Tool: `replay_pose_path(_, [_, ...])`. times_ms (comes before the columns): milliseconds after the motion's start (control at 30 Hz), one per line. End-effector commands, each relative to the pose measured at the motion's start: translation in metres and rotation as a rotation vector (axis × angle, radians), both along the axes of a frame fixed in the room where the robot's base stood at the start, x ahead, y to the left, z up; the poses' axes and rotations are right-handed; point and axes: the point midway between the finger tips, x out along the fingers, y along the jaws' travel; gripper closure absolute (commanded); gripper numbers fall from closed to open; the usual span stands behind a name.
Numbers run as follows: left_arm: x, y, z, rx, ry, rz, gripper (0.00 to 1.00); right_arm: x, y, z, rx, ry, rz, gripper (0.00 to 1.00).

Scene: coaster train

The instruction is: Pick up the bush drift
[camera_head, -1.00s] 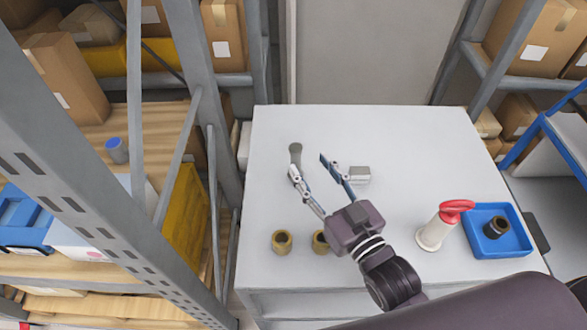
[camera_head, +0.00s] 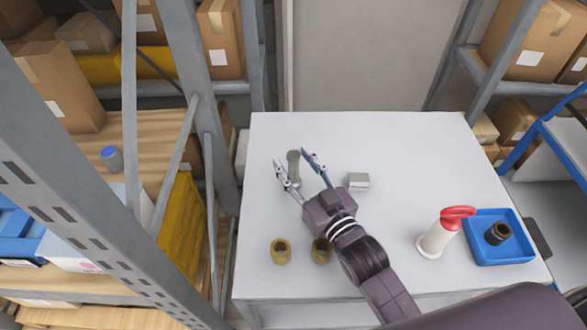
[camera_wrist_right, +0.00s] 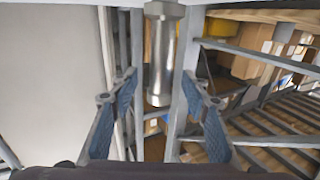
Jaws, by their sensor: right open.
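The bush drift appears to be the grey metal cylinder (camera_head: 293,166), standing on the white table. It also shows in the right wrist view (camera_wrist_right: 160,55) as a shiny stepped rod with a wider upper end. My right gripper (camera_head: 290,157) is open, with one finger on each side of the drift in the head view. In the wrist view the drift shows between the two blue-padded fingers (camera_wrist_right: 159,77), with gaps to both. No contact is visible. My left gripper is out of view.
Two brass bushes (camera_head: 281,251) stand at the table's (camera_head: 400,140) front left, one partly behind my right arm. A small grey block (camera_head: 358,181) is right of the gripper. A white bottle with a red top (camera_head: 437,236) and a blue tray (camera_head: 480,256) holding a dark bush (camera_head: 498,233) stand right.

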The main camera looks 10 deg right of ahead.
Motion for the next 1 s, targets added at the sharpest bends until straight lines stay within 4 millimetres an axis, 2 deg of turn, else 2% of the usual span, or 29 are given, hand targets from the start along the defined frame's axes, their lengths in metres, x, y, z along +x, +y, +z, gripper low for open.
replay_pose_path(100, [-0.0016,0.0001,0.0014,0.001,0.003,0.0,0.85,0.0064,0.002,0.0002,0.0,0.0,0.0,0.57])
replay_pose_path(300, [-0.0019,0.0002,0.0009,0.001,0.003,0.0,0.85,0.0066,0.002,-0.0006,0.0,0.001,0.0,0.57])
replay_pose_path(700, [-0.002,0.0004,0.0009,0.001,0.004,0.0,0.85,0.0063,0.002,-0.0005,0.0,0.001,0.0,1.0])
replay_pose_path(1000, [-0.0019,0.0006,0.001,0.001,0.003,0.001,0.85,0.0064,0.002,0.0011,0.001,-0.003,0.0,1.0])
